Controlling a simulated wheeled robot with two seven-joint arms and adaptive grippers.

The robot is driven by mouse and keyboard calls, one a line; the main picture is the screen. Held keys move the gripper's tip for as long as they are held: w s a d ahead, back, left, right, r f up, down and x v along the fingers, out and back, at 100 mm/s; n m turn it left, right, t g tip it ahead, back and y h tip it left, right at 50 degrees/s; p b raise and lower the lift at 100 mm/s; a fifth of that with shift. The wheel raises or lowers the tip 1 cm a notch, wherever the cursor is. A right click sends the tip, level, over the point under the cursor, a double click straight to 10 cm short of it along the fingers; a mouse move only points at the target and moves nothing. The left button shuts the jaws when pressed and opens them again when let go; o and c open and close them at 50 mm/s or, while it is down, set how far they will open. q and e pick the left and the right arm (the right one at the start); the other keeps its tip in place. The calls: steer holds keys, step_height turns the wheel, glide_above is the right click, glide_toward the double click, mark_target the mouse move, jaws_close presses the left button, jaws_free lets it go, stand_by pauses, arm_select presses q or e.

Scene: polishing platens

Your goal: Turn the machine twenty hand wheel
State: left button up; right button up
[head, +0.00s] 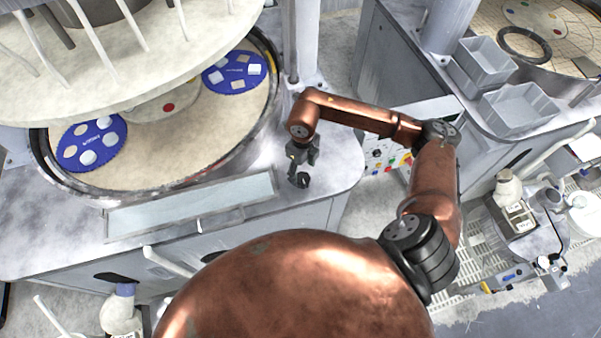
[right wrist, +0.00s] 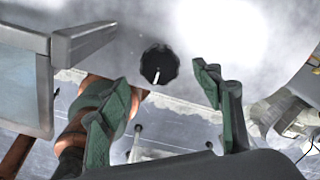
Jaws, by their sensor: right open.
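The hand wheel (head: 303,181) is a small black knob on the pale machine top, at the front right of the near machine. In the right wrist view it is a dark scalloped knob (right wrist: 159,64) with a white mark on its lower edge. My right gripper (head: 301,166) is just above the knob in the head view. In the right wrist view its two green-padded fingers (right wrist: 163,88) are apart, with the knob between and beyond their tips and no visible contact. My left gripper is not in view.
A large round plate with rods overhangs the platen (head: 200,135), which carries blue discs (head: 91,144). A clear-panelled tray (head: 190,205) lies along the front edge, left of the knob. A button panel (head: 385,160) and grey bins (head: 518,107) stand to the right.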

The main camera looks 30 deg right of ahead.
mark_target(302, 178)
step_height(302, 178, down, 4)
steer(key=shift+r+p, duration=0.15)
steer(key=shift+p, duration=0.2)
steer(key=shift+f, duration=0.5)
steer(key=c, duration=1.1)
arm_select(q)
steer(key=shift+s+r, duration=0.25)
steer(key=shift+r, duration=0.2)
arm_select(e)
steer(key=shift+c, duration=0.3)
